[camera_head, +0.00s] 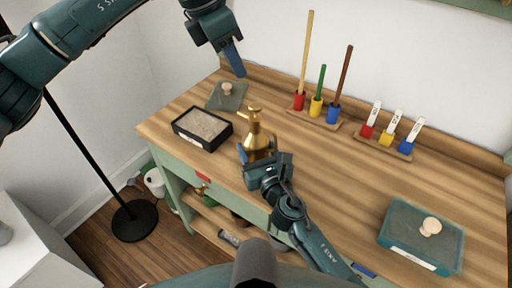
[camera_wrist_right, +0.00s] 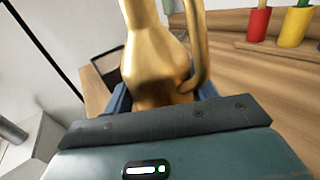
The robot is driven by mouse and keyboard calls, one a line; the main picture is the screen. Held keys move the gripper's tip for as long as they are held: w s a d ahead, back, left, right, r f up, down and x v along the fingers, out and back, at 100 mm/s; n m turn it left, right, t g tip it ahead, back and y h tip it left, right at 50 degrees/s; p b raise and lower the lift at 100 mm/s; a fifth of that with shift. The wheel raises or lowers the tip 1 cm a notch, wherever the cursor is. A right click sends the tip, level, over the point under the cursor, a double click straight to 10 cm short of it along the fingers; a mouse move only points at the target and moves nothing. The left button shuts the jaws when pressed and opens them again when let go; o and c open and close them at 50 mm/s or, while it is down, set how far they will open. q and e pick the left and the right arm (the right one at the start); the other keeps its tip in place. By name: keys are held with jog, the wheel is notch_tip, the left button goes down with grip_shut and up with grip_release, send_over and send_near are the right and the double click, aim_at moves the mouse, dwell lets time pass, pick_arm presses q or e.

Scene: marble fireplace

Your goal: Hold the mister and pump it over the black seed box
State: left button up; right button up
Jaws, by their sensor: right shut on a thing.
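The brass mister (camera_head: 257,140) stands upright near the middle of the wooden bench, and its gold body fills the right wrist view (camera_wrist_right: 152,55). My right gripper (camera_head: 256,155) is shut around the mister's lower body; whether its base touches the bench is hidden. The black seed box (camera_head: 183,136), filled with pale grainy soil, sits on the bench to the left of the mister. A dark edge of it shows in the wrist view (camera_wrist_right: 106,66). My left gripper (camera_head: 238,68) is raised above the back left of the bench, apart from the mister; its finger gap cannot be made out.
A green lid with a wooden knob (camera_head: 228,95) lies behind the seed box. Wooden holders with coloured tools (camera_head: 318,112) and labelled pots (camera_head: 386,139) line the back. A teal box with a knobbed lid (camera_head: 422,238) sits at right. Bench space between is clear.

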pick_arm(q)
grip_shut()
dwell(1.3)
